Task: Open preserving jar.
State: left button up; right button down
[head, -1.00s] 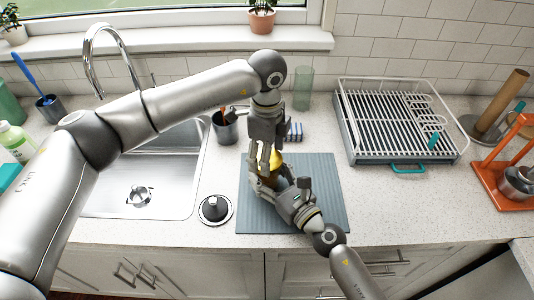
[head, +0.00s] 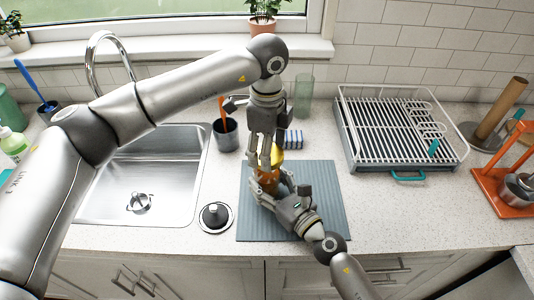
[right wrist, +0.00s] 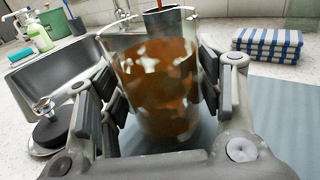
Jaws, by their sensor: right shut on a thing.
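The preserving jar (right wrist: 155,85), clear glass with orange-brown contents, stands upright over the grey mat. My right gripper (head: 277,190) is shut on its body, with a finger on each side in the right wrist view. The jar's orange body (head: 267,178) is partly hidden by fingers in the head view. A yellow lid (head: 277,155) shows just above it among the fingers of my left gripper (head: 265,160), which points down and appears shut on it. In the right wrist view no lid shows on the jar's rim.
The jar is over the grey mat (head: 320,215). A black round lid-like stopper (head: 215,216) and the sink (head: 140,195) are left. A utensil cup (head: 225,133), striped cloth (head: 291,138) and tall glass (head: 303,97) stand behind. A dish rack (head: 400,130) is right.

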jog(key=shift+c, duration=1.6)
grip_release()
jog(key=shift+w+d, duration=0.1)
